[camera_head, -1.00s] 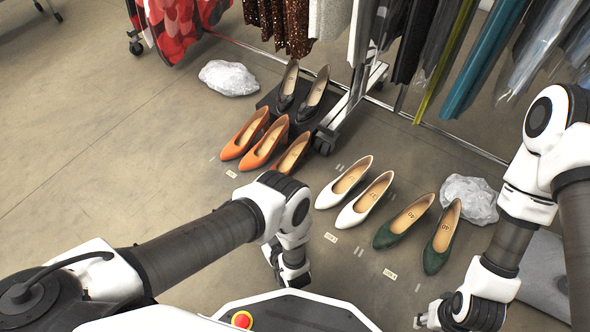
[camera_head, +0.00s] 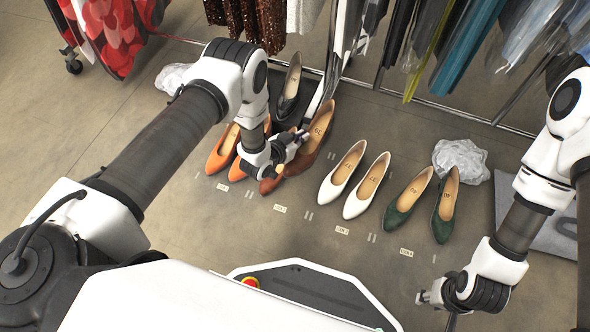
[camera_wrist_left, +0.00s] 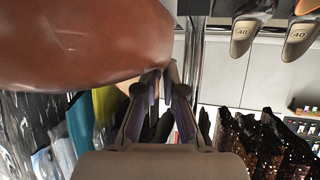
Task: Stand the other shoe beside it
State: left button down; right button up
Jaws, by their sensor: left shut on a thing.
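My left gripper (camera_head: 296,142) is shut on a brown shoe (camera_head: 320,128) at the side facing left. The shoe's toe points towards me, and it looks larger than the floor shoes. I cannot tell whether its sole touches the floor. Its brown side fills the upper left of the left wrist view (camera_wrist_left: 85,42). The other brown shoe (camera_head: 269,186) stands just left of it, mostly hidden behind my gripper; its toe shows. A label card (camera_head: 280,209) lies in front. My right gripper (camera_head: 428,297) is low at the right, away from the shoes; its jaws are too small to read.
An orange pair (camera_head: 222,153) stands left, a white pair (camera_head: 342,176) and a green pair (camera_head: 408,195) right. A black shoe (camera_head: 290,82) stands behind, near the clothes rack. Crumpled clear plastic (camera_head: 461,160) lies at the right. Floor in front of the cards is clear.

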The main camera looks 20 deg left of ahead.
pick_arm(q)
notch_tip(320, 180, down, 18)
jog(key=b, duration=0.9)
jog(key=shift+r, duration=0.2)
jog(key=shift+f, duration=0.15)
jog(key=c, duration=1.3)
grip_release()
